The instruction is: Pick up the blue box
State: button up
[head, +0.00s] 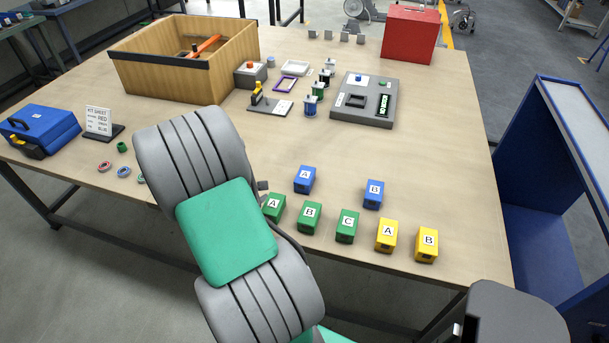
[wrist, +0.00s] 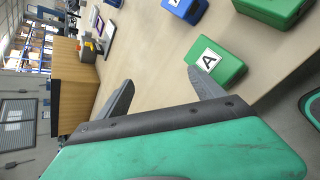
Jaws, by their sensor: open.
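Two small blue boxes stand on the table in the head view: one marked A (head: 305,180) and one marked B (head: 373,195). A blue box with a partly cut-off label (wrist: 190,12) shows at the top edge of the wrist view. My gripper (wrist: 160,76) is open and empty in the wrist view. Its right finger lies close to a green box marked A (wrist: 229,69); I cannot tell whether they touch. In the head view my arm hides most of the gripper and part of this green box (head: 275,208).
Green boxes B (head: 309,217) and C (head: 347,227) and yellow boxes A (head: 387,236) and B (head: 427,245) stand along the front edge. A blue case (head: 40,130) is at left, a wooden crate (head: 150,78) behind.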

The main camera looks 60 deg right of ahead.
aim_at(304, 177)
jog(key=s+d+f+n+h, duration=0.1)
jog(key=s+d+n, duration=0.1)
jog(key=s, duration=0.1)
jog(key=s+d+f+n+h, duration=0.1)
jog(key=s+d+f+n, duration=0.1)
jog(key=s+d+n, duration=0.1)
jog(key=s+d+f+n+h, duration=0.1)
jog(key=s+d+n, duration=0.2)
jog(key=shift+s+f+g+p, duration=0.2)
jog(key=shift+s+g+p, duration=0.1)
jog(key=shift+s+p, duration=0.1)
jog(key=shift+n, duration=0.5)
jog(key=x, duration=0.2)
jog(key=p+x, duration=0.1)
jog(key=x, duration=0.5)
jog(key=shift+s, duration=0.25)
jog(key=shift+c, duration=0.6)
grip_shut()
jog(key=shift+w+d+r, duration=0.1)
jog(key=shift+d+r, duration=0.05)
